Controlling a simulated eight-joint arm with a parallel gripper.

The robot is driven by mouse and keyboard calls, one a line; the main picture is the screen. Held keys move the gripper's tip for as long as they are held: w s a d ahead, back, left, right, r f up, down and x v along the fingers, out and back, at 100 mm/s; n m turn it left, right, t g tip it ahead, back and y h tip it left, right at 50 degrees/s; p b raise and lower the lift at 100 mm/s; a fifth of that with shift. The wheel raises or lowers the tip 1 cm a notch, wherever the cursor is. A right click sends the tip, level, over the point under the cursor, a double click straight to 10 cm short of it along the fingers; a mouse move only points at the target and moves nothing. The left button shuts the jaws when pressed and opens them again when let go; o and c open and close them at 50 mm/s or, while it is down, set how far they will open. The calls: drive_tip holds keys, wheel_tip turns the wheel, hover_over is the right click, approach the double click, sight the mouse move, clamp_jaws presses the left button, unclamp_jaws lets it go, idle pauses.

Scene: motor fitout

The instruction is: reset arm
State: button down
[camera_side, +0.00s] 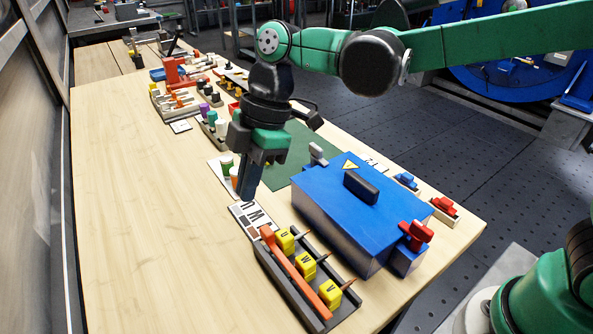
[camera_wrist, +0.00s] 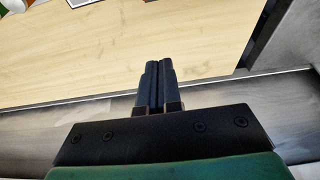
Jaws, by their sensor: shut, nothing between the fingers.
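My gripper (camera_side: 250,178) points down above the wooden table, over the area near a white card (camera_side: 250,216) printed with dark marks. It is shut and empty. In the wrist view its two dark fingers (camera_wrist: 159,72) are pressed together, with bare table beyond them. My green and dark arm reaches in from the upper right in the side view.
A blue box (camera_side: 325,197) with a black handle stands right of my gripper. In front is a dark rack with yellow blocks (camera_side: 305,265) and an orange bar (camera_side: 295,270). Red clamps (camera_side: 416,236) sit at right. The table's left part (camera_side: 140,220) is clear.

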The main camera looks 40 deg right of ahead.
drive_tip(key=s+d+m+t+h, duration=0.1)
drive_tip(key=s+d+m+t, duration=0.1)
drive_tip(key=d+m, duration=0.4)
drive_tip(key=s+d+m+t+h, duration=0.1)
drive_tip(key=s+d+m+t, duration=0.1)
drive_tip(key=d+m, duration=0.4)
drive_tip(key=s+d+m+t+h, duration=0.2)
drive_tip(key=d+m+t, duration=0.1)
drive_tip(key=d+m, duration=0.3)
drive_tip(key=shift+s+d+f, duration=0.15)
drive_tip(key=shift+s+d, duration=0.05)
drive_tip(key=shift+d, duration=0.15)
